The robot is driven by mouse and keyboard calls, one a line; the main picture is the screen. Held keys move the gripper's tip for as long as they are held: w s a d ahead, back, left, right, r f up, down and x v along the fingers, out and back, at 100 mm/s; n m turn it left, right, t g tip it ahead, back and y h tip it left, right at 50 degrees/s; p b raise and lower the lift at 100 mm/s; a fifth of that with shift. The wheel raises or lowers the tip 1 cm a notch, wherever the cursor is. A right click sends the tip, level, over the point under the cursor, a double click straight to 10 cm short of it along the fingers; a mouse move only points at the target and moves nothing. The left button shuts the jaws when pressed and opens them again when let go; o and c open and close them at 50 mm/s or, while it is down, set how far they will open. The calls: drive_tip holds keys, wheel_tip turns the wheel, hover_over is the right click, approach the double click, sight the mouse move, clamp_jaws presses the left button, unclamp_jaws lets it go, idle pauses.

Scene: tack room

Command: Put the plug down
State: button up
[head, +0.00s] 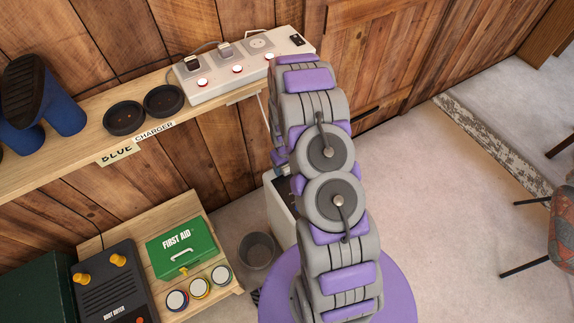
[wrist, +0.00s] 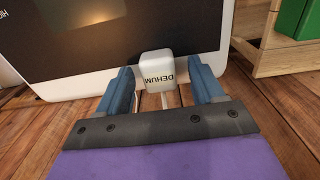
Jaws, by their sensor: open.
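The plug (wrist: 158,66) is a small white block marked DEHUM, seen in the wrist view between my fingertips. Thin pale prongs or cord show below it, toward my palm. My gripper (wrist: 163,76) is open, with one blue finger on each side of the plug. A gap shows beside the plug on the right; contact on the left is hard to tell. A white-rimmed appliance with a dark panel (wrist: 120,30) stands right behind the plug. Whether the plug rests on anything is unclear. In the head view my arm hides the plug and the fingers.
A white power strip (head: 218,80) with two grey plugs sits on the wall shelf (head: 75,150), beside two black round pads (head: 124,118) and blue boots (head: 62,112). Below are a green first aid box (head: 182,247), a boot dryer (head: 112,285) and a grey bin (head: 257,250).

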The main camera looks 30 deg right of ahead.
drive_tip(key=shift+a+r, duration=0.25)
drive_tip(key=r, duration=0.3)
drive_tip(key=d+r+p, duration=0.1)
drive_tip(key=r, duration=0.2)
drive_tip(key=shift+d, duration=0.2)
wheel_tip(320, 180, up, 8)
drive_tip(key=a, duration=0.2)
wheel_tip(320, 180, up, 14)
hover_over(284, 168)
drive_tip(key=s+a, duration=0.6)
drive_tip(key=s, duration=0.1)
drive_tip(key=s+a+r, duration=0.2)
drive_tip(key=s+r, duration=0.2)
drive_tip(key=s, duration=0.4)
drive_tip(key=s+a+r+g, duration=0.1)
drive_tip(key=s+a+r, duration=0.2)
drive_tip(key=s+r, duration=0.2)
drive_tip(key=s+a+r, duration=0.2)
drive_tip(key=s+r, duration=0.3)
drive_tip(key=s, duration=0.7)
drive_tip(key=shift+a+g+p, duration=0.2)
drive_tip(key=shift+g+p, duration=0.15)
drive_tip(key=shift+g, duration=0.05)
drive_tip(key=shift+f, duration=0.15)
